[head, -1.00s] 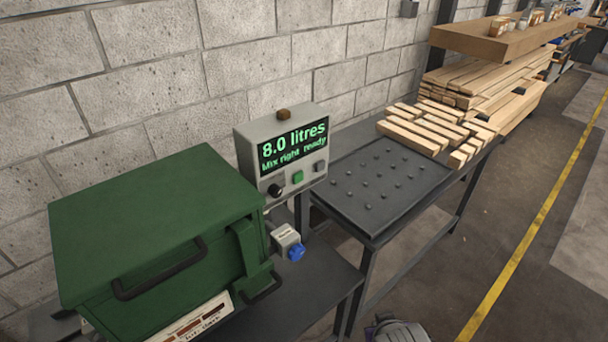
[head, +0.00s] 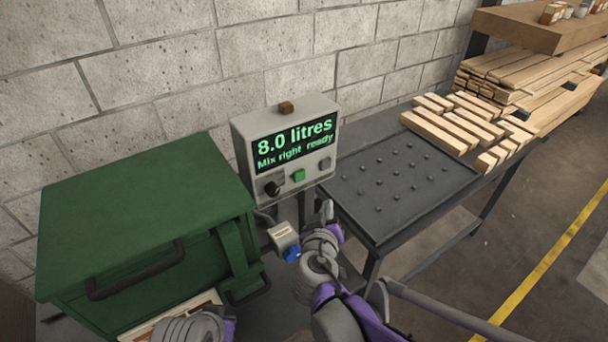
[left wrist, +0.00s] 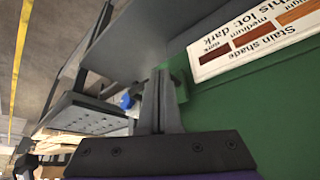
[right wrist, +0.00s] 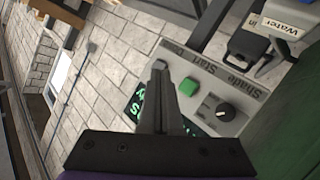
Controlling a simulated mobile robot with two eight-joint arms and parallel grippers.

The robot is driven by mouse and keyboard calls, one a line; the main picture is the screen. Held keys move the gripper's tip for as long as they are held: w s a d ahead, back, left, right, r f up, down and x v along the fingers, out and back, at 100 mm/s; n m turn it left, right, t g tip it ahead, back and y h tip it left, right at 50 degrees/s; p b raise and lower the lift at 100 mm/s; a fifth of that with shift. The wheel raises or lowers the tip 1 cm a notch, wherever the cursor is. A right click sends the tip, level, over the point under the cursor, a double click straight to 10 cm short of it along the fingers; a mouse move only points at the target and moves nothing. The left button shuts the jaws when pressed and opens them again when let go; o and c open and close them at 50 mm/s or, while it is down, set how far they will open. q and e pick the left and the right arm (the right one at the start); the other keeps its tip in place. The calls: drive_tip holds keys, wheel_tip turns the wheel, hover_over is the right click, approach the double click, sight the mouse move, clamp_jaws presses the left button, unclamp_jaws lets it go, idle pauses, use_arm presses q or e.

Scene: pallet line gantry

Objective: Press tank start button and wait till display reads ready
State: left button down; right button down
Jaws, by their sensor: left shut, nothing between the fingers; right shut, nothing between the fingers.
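The grey control box (head: 243,150) stands behind the green lidded tank (head: 140,215). Its display (head: 293,142) reads "8.0 litres" and "Mix right ready" in green. The green start button (head: 298,175) is below the display and shows in the right wrist view (right wrist: 188,87), under the label "Start". My right gripper (head: 328,208) is shut and empty, below and right of the button in the head view, with its fingers over part of the display in its wrist view. My left gripper (left wrist: 160,75) is shut and empty; its wrist view shows the tank's front and stain shade label (left wrist: 255,40).
A black knob (head: 272,189) and a grey button (head: 325,164) flank the start button. A water valve with a blue knob (head: 291,254) sits below the box. A dark studded table (head: 350,200) with wooden slats (head: 440,132) stands to the right.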

sight(305, 176)
drive_tip(key=w+a, duration=0.5)
drive_tip(key=w, duration=0.2)
drive_tip(key=shift+b, duration=0.45)
drive_tip(key=shift+w+a, duration=0.1)
idle(1.9)
drive_tip(key=shift+w+a, duration=0.2)
drive_tip(key=shift+w, duration=0.15)
drive_tip(key=shift+w+a, duration=0.3)
drive_tip(key=shift+w, duration=0.1)
idle(0.8)
drive_tip(key=shift+s, duration=0.1)
drive_tip(key=shift+s+d+p, duration=0.35)
drive_tip(key=shift+s+d, duration=0.2)
drive_tip(key=shift+s, duration=0.15)
